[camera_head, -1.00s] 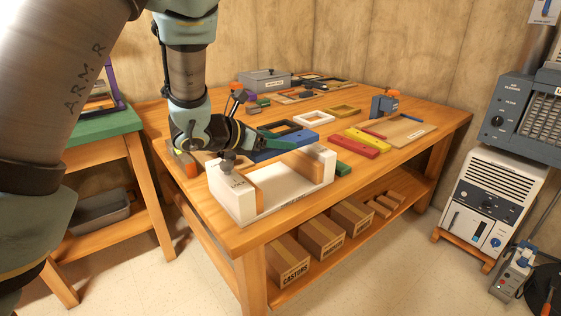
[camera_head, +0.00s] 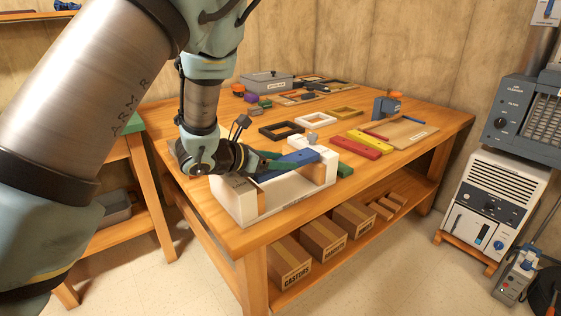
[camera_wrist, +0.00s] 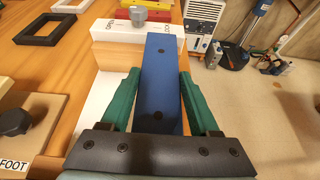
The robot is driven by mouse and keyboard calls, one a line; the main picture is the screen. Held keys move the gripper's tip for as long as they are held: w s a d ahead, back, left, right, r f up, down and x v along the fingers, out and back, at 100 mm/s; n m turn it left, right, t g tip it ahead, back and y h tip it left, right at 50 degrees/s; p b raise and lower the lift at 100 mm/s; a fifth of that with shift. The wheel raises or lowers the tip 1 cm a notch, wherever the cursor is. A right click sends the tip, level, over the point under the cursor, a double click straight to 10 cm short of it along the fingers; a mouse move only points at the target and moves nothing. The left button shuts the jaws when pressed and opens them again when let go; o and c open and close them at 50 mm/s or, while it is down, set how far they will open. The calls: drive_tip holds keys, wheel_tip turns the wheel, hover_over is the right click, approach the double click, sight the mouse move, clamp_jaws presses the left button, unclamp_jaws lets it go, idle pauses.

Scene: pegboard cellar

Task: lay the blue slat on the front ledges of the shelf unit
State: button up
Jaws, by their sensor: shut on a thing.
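My gripper (camera_head: 268,161), with green fingers, is shut on the blue slat (camera_head: 295,158). In the wrist view the slat (camera_wrist: 160,75) points away between the fingers (camera_wrist: 159,78). The white shelf unit (camera_head: 232,203) stands at the table's near corner, with a wooden ledge (camera_head: 319,174) at its far end. The slat spans over the unit, from the near end towards the far end. In the wrist view its far end overlaps the far wooden ledge (camera_wrist: 118,58). I cannot tell whether it touches the ledges. The near ledge is partly hidden by my gripper and the slat.
Yellow (camera_head: 363,137) and red (camera_head: 354,146) slats lie behind the unit, near a black frame (camera_head: 281,131) and a white frame (camera_head: 314,120). Cardboard boxes (camera_head: 322,233) sit on the shelf below.

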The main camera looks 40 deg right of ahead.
drive_tip(key=shift+f+b, duration=0.35)
drive_tip(key=shift+b, duration=0.05)
drive_tip(key=o, duration=1.4)
drive_tip(key=shift+o, duration=0.2)
drive_tip(key=shift+r+p, duration=0.55)
drive_tip(key=shift+p, duration=0.2)
drive_tip(key=b+v, duration=0.1)
drive_tip(key=v, duration=1.1)
drive_tip(key=shift+r, duration=0.1)
